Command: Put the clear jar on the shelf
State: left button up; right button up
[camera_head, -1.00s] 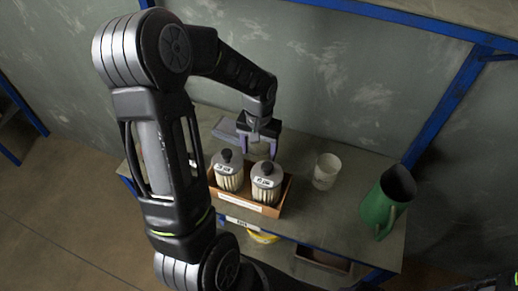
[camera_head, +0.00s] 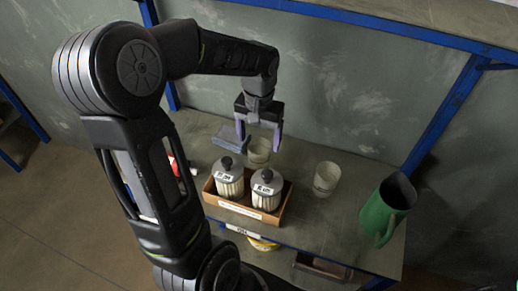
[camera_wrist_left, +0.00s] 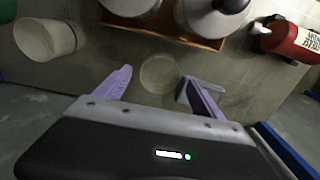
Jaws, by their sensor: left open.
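The clear jar (camera_head: 259,153), a see-through round vessel, stands on the worktop behind the wooden box. In the left wrist view the clear jar (camera_wrist_left: 160,74) shows faintly, just beyond the fingertips and between their lines. My left gripper (camera_head: 259,133) is open, its purple fingers pointing down over the jar, with nothing held. Its spread fingers also show in the left wrist view (camera_wrist_left: 157,80). The raised shelf (camera_head: 420,18) with a blue frame runs along the top right. My right gripper is not in view.
A wooden box (camera_head: 243,209) holds two lidded canisters (camera_head: 229,182) in front of the jar. A grey block (camera_head: 229,139) lies left of the jar. A whitish cup (camera_head: 326,179) and a green pitcher (camera_head: 384,208) stand to the right. A red bottle (camera_wrist_left: 290,40) shows in the wrist view.

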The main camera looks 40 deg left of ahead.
pick_arm(q)
jog(key=shift+r, duration=1.75)
jog(key=shift+c, duration=0.5)
